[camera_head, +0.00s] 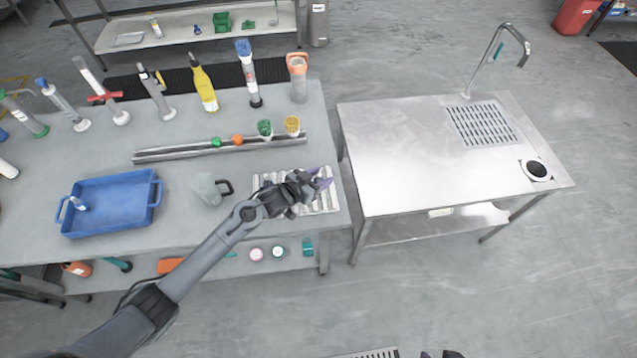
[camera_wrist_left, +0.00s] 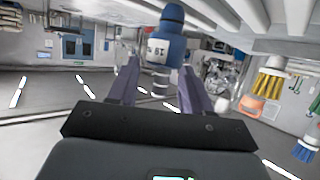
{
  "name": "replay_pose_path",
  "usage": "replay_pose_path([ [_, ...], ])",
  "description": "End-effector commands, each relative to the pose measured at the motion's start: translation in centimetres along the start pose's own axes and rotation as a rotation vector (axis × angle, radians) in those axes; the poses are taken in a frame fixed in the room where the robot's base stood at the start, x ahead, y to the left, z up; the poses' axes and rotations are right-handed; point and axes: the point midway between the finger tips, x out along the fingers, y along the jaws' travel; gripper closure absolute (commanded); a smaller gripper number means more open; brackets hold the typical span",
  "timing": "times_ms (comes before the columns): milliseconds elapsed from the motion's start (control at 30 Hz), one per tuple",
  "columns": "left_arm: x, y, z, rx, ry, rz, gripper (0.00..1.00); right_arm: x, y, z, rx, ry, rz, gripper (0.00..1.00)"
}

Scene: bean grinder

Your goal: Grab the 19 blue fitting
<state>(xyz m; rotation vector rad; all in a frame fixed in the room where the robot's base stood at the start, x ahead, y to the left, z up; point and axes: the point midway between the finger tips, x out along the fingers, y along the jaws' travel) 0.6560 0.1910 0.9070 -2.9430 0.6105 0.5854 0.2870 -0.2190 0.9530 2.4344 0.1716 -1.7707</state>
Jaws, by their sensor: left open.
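My left gripper (camera_head: 322,179) reaches from the lower left over the white slatted rack (camera_head: 331,203) at the table's right end. Its purple fingers are open. In the left wrist view a blue fitting (camera_wrist_left: 171,28) with a white label, apparently 19 upside down, shows between the spread fingers (camera_wrist_left: 162,82). That view is upside down, with pale slats at the top. I cannot tell whether the fingers touch the fitting. In the head view I cannot make out this fitting; the gripper may hide it. Small parts of my right gripper (camera_head: 440,354) show at the bottom edge.
A grey-green mug (camera_head: 207,190) stands left of the rack. A blue tray (camera_head: 110,205) is farther left. A long rail (camera_head: 180,152) and several tall bottles and tools, including a blue-topped one (camera_head: 247,75), stand behind. A mostly clear metal table (camera_head: 420,150) is at right.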

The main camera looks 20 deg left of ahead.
Motion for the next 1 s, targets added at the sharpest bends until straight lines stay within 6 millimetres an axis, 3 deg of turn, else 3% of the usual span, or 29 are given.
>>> replay_pose_path([
  [67,0.0,0.0,0.0,0.000,0.000,0.000,0.51,0.0,-0.1,0.0,0.002,0.000,-0.002,0.57],
  [400,0.0,0.0,0.1,0.000,-0.001,0.000,1.00,0.0,-0.2,0.0,0.005,0.000,-0.005,0.57],
  [767,-0.1,0.0,0.0,0.000,-0.004,0.000,1.00,0.0,-0.1,0.0,0.002,-0.001,-0.002,0.57],
  [1000,-0.8,0.0,-1.7,0.001,-0.001,0.001,1.00,-0.2,0.1,0.0,-0.005,-0.002,0.003,0.57],
])
